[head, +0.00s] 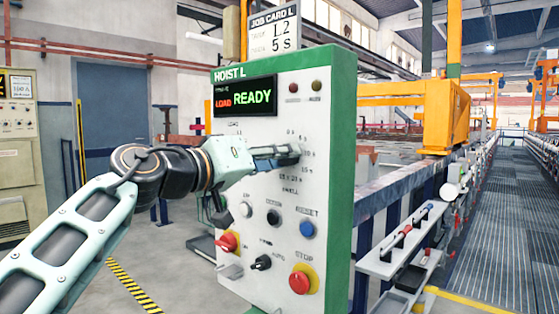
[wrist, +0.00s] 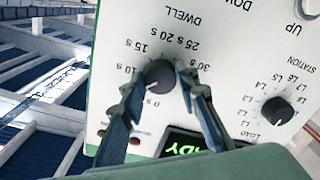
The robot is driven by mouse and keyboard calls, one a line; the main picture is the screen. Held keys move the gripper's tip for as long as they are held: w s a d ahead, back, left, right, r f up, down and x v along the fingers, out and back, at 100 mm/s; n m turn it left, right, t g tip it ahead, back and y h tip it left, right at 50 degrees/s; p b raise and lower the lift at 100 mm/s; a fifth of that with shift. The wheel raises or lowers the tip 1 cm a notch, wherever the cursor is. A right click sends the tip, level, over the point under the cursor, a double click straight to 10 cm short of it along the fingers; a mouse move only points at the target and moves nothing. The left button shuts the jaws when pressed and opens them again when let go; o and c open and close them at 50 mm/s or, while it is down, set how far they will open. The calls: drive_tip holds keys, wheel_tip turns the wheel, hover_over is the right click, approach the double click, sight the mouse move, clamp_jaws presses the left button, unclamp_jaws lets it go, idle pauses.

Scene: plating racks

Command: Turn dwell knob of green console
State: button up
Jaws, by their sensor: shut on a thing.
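The green-framed console (head: 343,170), labelled HOIST L, stands upright with a pale front panel. Its dwell knob (wrist: 160,74) is a dark round knob with a scale in seconds, seen upside down in the wrist view. A pale pointer mark on it seems to face the low end of the scale, near 0 s; the exact setting is hard to read. My gripper (head: 294,153) reaches the panel from the left and hides the knob in the head view. In the wrist view its blue fingers (wrist: 160,78) sit either side of the knob, shut on it.
The display (head: 245,96) reads READY. The station knob (wrist: 277,111) is beside the dwell knob. Below are a blue reset button (head: 307,229), a red stop button (head: 300,282) and a red-and-yellow switch (head: 227,243).

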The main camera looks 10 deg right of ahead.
drive_tip(key=shift+n, duration=0.6)
drive_tip(key=o, duration=1.1)
drive_tip(key=v, duration=1.2)
